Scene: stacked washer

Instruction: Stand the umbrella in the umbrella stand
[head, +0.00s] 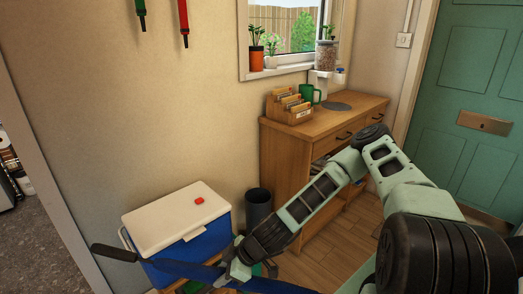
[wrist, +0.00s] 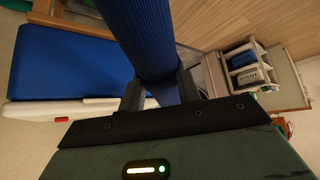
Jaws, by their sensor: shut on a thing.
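The blue umbrella (head: 180,269) lies roughly level across the lower part of the head view, with its black handle (head: 113,252) pointing left. My gripper (head: 226,277) is shut around its blue body. In the wrist view the umbrella (wrist: 146,40) passes between the two fingers of my gripper (wrist: 160,92). A dark grey, open-topped cylinder (head: 258,205), which looks like the umbrella stand, is on the floor between the cooler and the wooden cabinet. My arm hides its lower part. The umbrella is apart from its opening.
A blue cooler with a white lid (head: 172,217) stands left of the cylinder, close behind the umbrella. The wooden cabinet (head: 283,152) stands to its right and holds a letter rack (head: 289,107) and a green mug (head: 309,95). Wooden floor (head: 335,245) shows in front of the cabinet.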

